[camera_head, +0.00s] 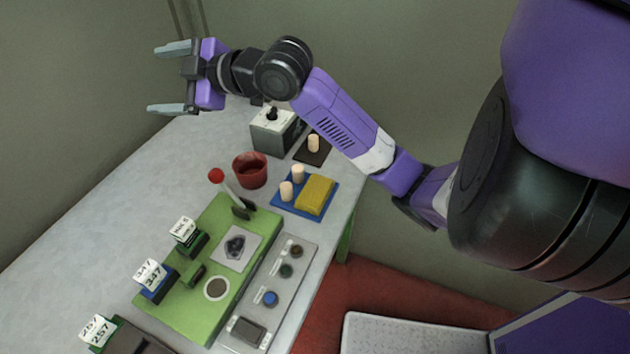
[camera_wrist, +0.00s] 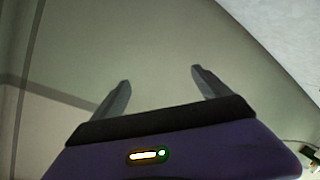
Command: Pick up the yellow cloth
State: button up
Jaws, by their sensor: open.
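The yellow cloth (camera_head: 315,194) is a folded block lying on a blue tray (camera_head: 293,209) near the right edge of the table in the head view. Cork stoppers (camera_head: 286,190) stand beside it on the tray's left side. My gripper (camera_head: 160,78) is open and empty, raised above the table's far end and well away from the cloth. In the wrist view the two fingers of my gripper (camera_wrist: 160,88) are spread, with only wall and floor beyond them. The cloth does not show in the wrist view.
A red cup (camera_head: 250,171) and a grey box with a black knob (camera_head: 272,130) stand beyond the tray. A dark mat (camera_head: 313,152) holds another cork. A green board (camera_head: 180,310) with a red-tipped lever fills the near side. The table's left part is clear.

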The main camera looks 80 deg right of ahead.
jog(key=s+d+f+n+g, duration=0.35)
jog(key=s+f+g, duration=0.3)
jog(key=f, duration=0.35)
jog(key=n+g+y, duration=0.2)
jog(key=n+g, duration=0.3)
jog(key=g, duration=0.4)
send_over(315, 190)
notch_tip(315, 190, down, 11)
jog(key=shift+d+p, duration=0.1)
jog(key=shift+p, duration=0.3)
jog(key=shift+f+p, duration=0.7)
jog(key=shift+f, duration=3.05)
jog(key=c, duration=1.4)
jog(key=shift+r, duration=0.15)
jog(key=shift+c, duration=0.2)
notch_tip(315, 190, up, 20)
jog(key=b, duration=0.1)
